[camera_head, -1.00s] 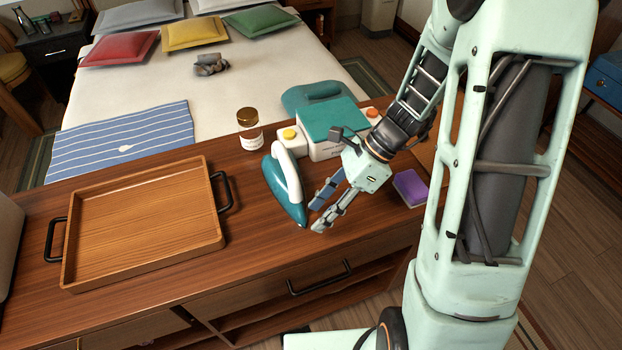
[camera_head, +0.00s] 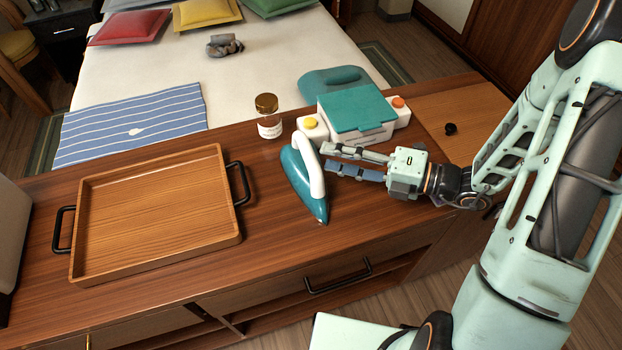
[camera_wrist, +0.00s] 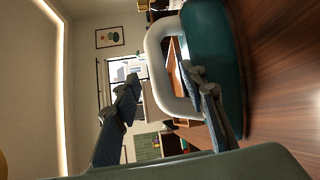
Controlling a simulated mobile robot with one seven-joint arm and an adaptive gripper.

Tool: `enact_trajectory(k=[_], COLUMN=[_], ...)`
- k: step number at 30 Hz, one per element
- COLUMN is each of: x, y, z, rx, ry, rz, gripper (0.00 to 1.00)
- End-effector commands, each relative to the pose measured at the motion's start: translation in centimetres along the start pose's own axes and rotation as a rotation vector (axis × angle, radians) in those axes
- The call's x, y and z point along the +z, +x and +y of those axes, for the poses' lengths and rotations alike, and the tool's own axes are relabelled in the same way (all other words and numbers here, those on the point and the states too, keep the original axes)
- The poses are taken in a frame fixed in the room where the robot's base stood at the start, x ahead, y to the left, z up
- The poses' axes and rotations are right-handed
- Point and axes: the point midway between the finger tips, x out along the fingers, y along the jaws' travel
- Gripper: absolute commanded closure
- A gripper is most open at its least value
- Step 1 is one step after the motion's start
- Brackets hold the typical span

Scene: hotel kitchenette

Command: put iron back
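The teal iron (camera_head: 305,183) with a white loop handle stands on the wooden counter, its pointed tip toward the front edge. In the wrist view the iron (camera_wrist: 215,60) is close on the right, turned sideways. My gripper (camera_head: 324,157) is right of the iron, level with its handle, fingers pointing left. A white unit with a teal lid (camera_head: 355,110) is behind my gripper.
A wooden tray (camera_head: 155,205) with black handles fills the counter's left side. A gold-lidded jar (camera_head: 268,118) stands behind the iron. A small black object (camera_head: 450,129) lies at the right. The counter in front of the iron is clear.

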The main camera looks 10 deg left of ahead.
Motion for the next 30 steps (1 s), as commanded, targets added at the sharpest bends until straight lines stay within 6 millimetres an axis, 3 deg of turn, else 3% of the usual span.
enact_trajectory(k=[15,23,30], x=[-0.7,-0.6,-0.6], y=[5.8,6.1,6.1], z=[0.5,0.5,0.5], rx=[-0.001,-0.002,-0.001], ry=[-0.002,-0.003,-0.003], rz=[0.003,0.001,0.001], gripper=[0.61,0.61,0.85])
